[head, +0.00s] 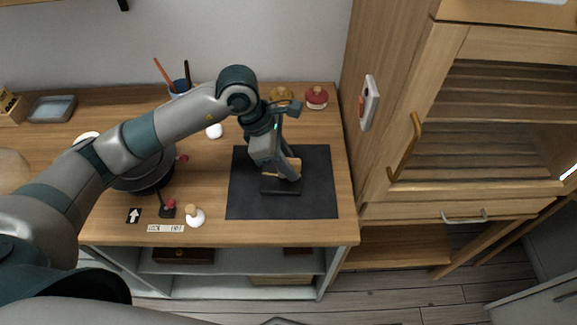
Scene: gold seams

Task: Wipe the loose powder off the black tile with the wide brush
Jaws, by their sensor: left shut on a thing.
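A black tile (280,188) lies on the dark grey mat (244,200) at the right of the wooden worktop. My left gripper (288,172) points down over the tile's far side and is shut on the wide brush (296,164). Light wood of the brush shows on both sides of the fingers. The gripper hides most of the brush, and I cannot tell whether its bristles touch the tile. No loose powder can be made out on the visible part of the tile. My right gripper is not in view.
Red-lidded (316,97) and yellowish (281,95) jars stand behind the mat. A dark round pan (143,178) and a white knobbed item (195,216) are to the left. A wooden cabinet (400,190) rises at the right. The mat's right part is clear.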

